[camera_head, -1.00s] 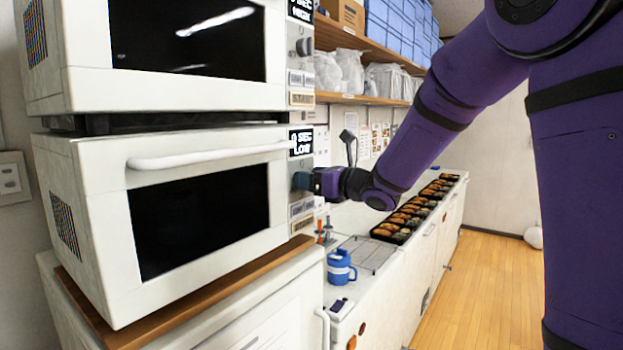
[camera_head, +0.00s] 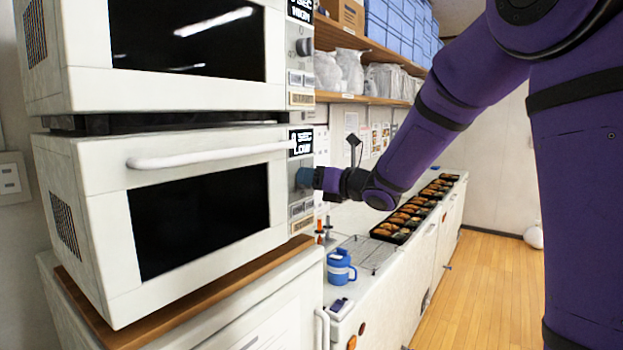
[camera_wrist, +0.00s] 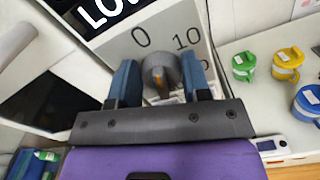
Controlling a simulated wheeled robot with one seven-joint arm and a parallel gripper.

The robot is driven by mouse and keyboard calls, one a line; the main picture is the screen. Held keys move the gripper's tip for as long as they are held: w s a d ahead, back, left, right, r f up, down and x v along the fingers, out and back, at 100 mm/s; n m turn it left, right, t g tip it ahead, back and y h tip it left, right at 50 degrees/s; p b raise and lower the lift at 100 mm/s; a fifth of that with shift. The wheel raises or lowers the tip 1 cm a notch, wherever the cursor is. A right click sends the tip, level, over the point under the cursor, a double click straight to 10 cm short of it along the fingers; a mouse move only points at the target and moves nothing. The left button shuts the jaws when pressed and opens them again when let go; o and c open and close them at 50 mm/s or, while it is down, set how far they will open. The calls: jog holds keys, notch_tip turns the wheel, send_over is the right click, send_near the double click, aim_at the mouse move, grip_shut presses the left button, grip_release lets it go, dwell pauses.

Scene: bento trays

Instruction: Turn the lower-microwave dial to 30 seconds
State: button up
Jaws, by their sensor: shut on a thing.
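The lower microwave (camera_head: 95,180) is white with a dark door window and a white handle bar. Its dark display (camera_head: 300,143) shows "SEC" and "LOW"; the leading digit is small and hard to read. In the head view my gripper (camera_head: 305,178) is at the control panel and hides the dial.
The upper microwave (camera_head: 88,60) sits above. To the right, a counter holds a blue mug (camera_head: 340,268), a wire rack (camera_head: 372,252) and black bento trays (camera_head: 390,235). Green (camera_wrist: 243,66) and yellow (camera_wrist: 287,65) mugs show in the wrist view.

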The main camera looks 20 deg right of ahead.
jog(key=m, duration=0.3)
jog(key=shift+w+d+m, duration=0.1)
jog(key=shift+d+m, duration=0.05)
jog(key=shift+m, duration=0.25)
jog(key=m, duration=0.4)
jog(key=shift+w+d+f+m, duration=0.1)
jog(key=shift+f+m, duration=0.05)
jog(key=shift+m, duration=0.15)
jog(key=m, duration=0.7)
jog(key=f+m, duration=0.1)
jog(key=m, duration=1.2)
jog(key=shift+s+a+f+m, duration=0.2)
jog(key=shift+f+m, duration=0.05)
jog(key=shift+m, duration=0.05)
jog(key=shift+a+m, duration=0.1)
jog(key=shift+m, duration=1.5)
